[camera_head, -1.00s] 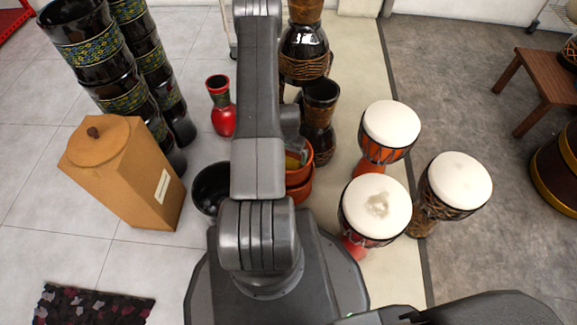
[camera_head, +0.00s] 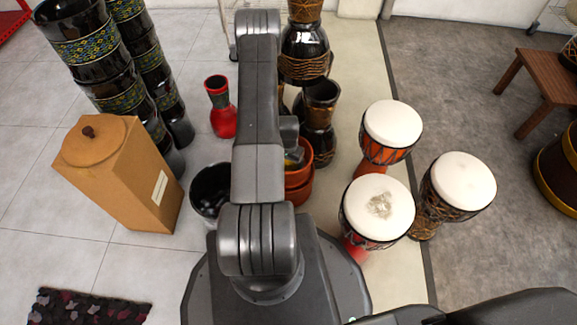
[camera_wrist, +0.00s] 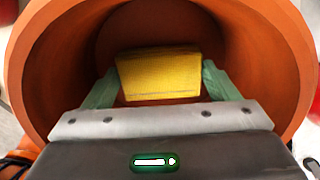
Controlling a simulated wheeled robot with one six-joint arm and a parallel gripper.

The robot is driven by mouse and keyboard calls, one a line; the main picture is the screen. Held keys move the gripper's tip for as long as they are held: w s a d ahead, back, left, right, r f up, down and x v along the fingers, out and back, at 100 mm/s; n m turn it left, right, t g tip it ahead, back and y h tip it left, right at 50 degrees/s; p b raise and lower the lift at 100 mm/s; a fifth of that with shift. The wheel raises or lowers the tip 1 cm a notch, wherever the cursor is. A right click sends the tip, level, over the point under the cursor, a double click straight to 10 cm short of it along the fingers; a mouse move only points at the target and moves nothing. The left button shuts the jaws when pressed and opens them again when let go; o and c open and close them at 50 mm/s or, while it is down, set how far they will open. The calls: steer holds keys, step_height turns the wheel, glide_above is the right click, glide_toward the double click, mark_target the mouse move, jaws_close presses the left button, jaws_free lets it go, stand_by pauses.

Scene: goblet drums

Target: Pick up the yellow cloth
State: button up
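The yellow cloth (camera_wrist: 160,75) lies between the two green fingers of my gripper (camera_wrist: 160,85), inside an orange pot (camera_wrist: 55,70) in the wrist view. The fingertips sit right at the cloth's left and right sides. Whether they press on it cannot be told. In the head view my arm covers most of this spot. A small bit of yellow (camera_head: 290,164) shows at the orange pot (camera_head: 300,178), beside my arm, and the rest of the cloth is hidden.
Dark goblet drums (camera_head: 319,118) stand close behind the pots. White-topped drums (camera_head: 378,208) stand to the right.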

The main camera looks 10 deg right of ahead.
steer(key=shift+c, duration=1.4)
step_height(320, 180, up, 10)
steer(key=p, duration=0.3)
